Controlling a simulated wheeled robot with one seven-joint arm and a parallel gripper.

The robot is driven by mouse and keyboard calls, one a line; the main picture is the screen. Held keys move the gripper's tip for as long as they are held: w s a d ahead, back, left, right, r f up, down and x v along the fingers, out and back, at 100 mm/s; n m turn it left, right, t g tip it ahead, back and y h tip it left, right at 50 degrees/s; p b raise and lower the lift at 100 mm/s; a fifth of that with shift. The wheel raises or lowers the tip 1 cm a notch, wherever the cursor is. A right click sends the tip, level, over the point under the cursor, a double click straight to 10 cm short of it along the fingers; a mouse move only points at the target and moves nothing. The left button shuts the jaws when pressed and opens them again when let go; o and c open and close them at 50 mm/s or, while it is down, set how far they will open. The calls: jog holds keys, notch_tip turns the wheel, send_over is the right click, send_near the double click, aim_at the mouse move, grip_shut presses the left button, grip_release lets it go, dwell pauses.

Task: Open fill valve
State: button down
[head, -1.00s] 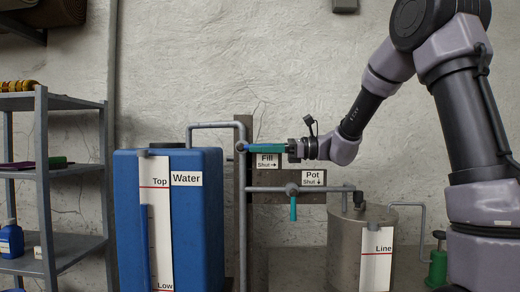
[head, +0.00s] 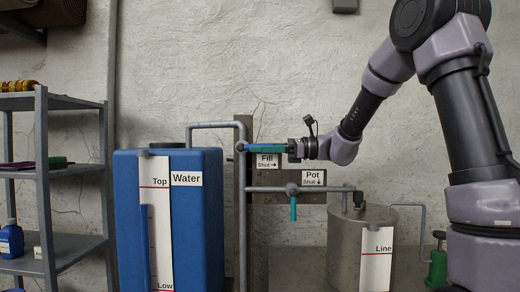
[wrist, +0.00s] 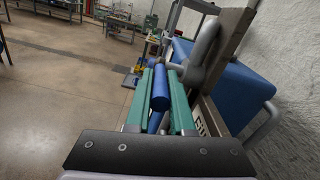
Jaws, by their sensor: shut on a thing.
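The fill valve's blue handle (wrist: 160,92) lies between the two green fingers of my gripper (head: 264,148) and is held by them. In the head view the handle is level and points right from the pipe, the way the arrow on the "Fill Shut" label (head: 267,161) points. Most of the handle is hidden by the fingers there. The wrist view shows my gripper (wrist: 162,98) with one finger on each side of the handle. The grey valve body and pipe (wrist: 203,55) are just beyond the fingertips.
The pot valve's teal handle (head: 293,209) hangs down below, beside the "Pot Shut" label (head: 314,178). A blue water tank (head: 207,230) stands left, a metal pot (head: 345,240) lower right. A shelf (head: 48,180) is at far left. Pipes run close below my gripper.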

jog(key=shift+r, duration=0.1)
jog(key=r+h, duration=0.1)
jog(key=h, duration=0.1)
jog(key=shift+a+r+h, duration=0.1)
jog(key=shift+h, duration=0.3)
jog(key=h, duration=0.1)
jog(key=r+h, duration=0.1)
jog(key=shift+a+r+h, duration=0.15)
jog(key=shift+a+h, duration=0.05)
jog(key=shift+h, duration=0.1)
jog(key=h, duration=0.1)
jog(key=a+r+h, duration=0.1)
jog(key=h, duration=0.1)
jog(key=shift+r+h, duration=0.2)
jog(key=shift+h, duration=0.1)
jog(key=shift+a+r+h, duration=0.3)
jog(key=shift+a+h, duration=0.1)
jog(key=shift+h, duration=0.5)
jog(key=h, duration=0.1)
jog(key=a+h, duration=0.1)
jog(key=shift+r+h, duration=0.3)
jog(key=shift+w+a+r+g+h, duration=0.15)
jog(key=shift+a+h, duration=0.35)
jog(key=shift+h, duration=0.6)
jog(key=shift+s+a+g+h, duration=0.15)
jog(key=shift+a+h, duration=0.35)
jog(key=shift+h, duration=0.6)
